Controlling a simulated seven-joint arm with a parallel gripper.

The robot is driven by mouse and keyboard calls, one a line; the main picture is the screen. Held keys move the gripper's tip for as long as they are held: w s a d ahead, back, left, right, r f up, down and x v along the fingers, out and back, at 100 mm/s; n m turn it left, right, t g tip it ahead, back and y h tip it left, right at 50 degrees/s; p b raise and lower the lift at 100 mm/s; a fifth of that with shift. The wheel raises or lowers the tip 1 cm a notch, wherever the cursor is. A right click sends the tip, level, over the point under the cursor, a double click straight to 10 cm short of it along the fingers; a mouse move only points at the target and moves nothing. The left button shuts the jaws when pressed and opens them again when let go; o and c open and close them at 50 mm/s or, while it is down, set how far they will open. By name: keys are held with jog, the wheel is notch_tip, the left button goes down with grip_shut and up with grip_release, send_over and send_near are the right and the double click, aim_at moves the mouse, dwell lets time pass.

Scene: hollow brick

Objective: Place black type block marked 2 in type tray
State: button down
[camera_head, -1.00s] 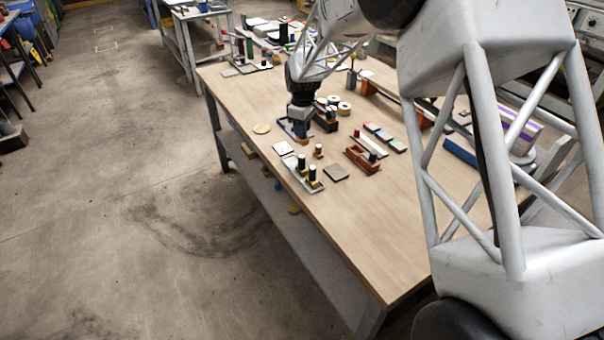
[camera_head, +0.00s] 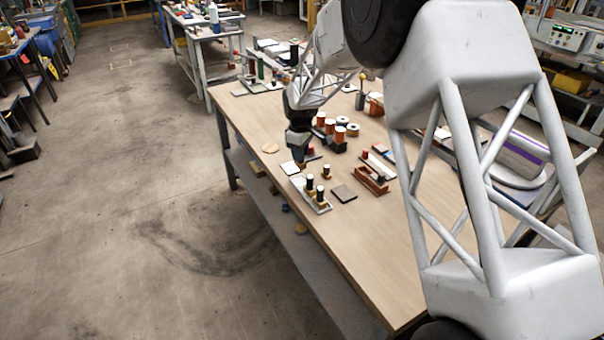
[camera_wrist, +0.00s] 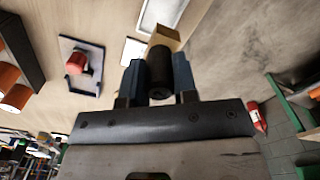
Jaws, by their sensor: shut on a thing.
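My gripper (camera_wrist: 160,85) is shut on a black cylindrical block (camera_wrist: 159,68) with a tan base (camera_wrist: 163,38); no number shows on it. In the head view my gripper (camera_head: 300,152) points down over the table, near the back end of the type tray. The type tray (camera_head: 322,209) is a light, narrow tray holding black-topped blocks with brass-coloured bases. Its pale end also seems to show at the top of the wrist view (camera_wrist: 149,16). The held block is mostly hidden under the gripper in the head view.
The table's front right is clear.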

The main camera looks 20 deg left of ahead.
aim_at(300, 169)
jog(key=shift+f, duration=1.6)
jog(key=shift+f, duration=0.1)
jog(key=shift+f, duration=1.8)
jog(key=shift+f, duration=0.1)
jog(key=c, duration=0.9)
grip_release()
notch_tip(300, 169, up, 12)
jog(key=shift+r, duration=0.15)
